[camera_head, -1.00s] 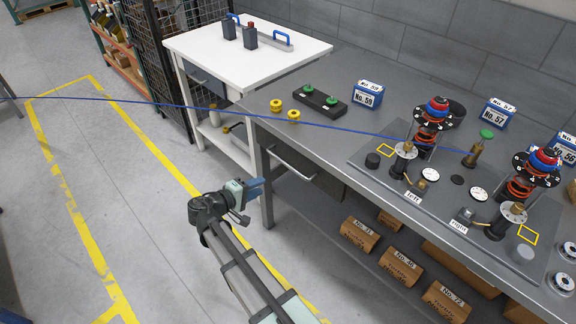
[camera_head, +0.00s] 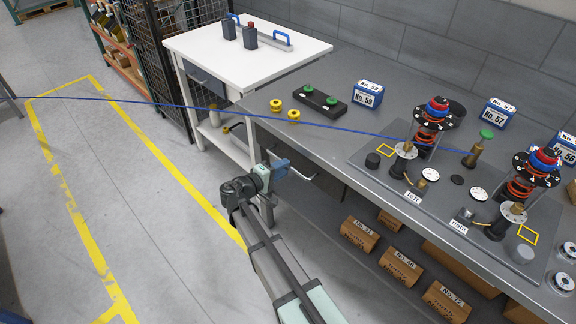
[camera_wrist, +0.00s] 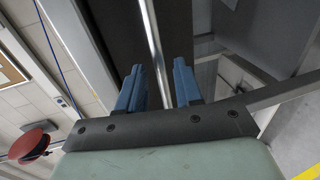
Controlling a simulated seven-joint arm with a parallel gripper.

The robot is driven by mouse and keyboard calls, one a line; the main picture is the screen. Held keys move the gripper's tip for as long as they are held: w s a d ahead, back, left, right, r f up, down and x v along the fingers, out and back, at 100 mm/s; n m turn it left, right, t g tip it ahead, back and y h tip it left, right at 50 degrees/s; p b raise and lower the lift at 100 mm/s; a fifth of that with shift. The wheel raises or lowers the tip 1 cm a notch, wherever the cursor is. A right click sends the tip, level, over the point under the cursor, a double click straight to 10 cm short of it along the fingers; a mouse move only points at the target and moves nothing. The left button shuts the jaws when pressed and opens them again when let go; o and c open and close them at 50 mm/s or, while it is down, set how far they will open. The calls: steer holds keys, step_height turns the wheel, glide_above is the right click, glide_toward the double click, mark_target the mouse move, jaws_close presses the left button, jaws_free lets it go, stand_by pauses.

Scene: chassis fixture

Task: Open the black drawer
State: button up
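The black drawer (camera_head: 328,182) sits under the grey workbench top at its left end, and its front looks shut. Its metal bar handle (camera_head: 302,175) is partly hidden by my gripper (camera_head: 282,169) in the head view. In the wrist view, my gripper (camera_wrist: 158,82) has two blue fingers spread apart. The bar handle (camera_wrist: 152,40) runs lengthwise between them in the picture, with a gap to each finger. The drawer's dark front (camera_wrist: 115,35) lies behind the bar. I cannot tell how deep the bar sits between the fingers.
The workbench (camera_head: 330,135) carries yellow knobs, a black block with green knobs, and a fixture panel. A white table (camera_head: 240,60) stands to its left. Boxes (camera_head: 360,234) lie on the shelf below. The floor (camera_head: 150,220) to the left is clear. A blue line crosses the head view.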

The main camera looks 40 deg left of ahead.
steer(key=shift+x, duration=1.7)
jaws_close()
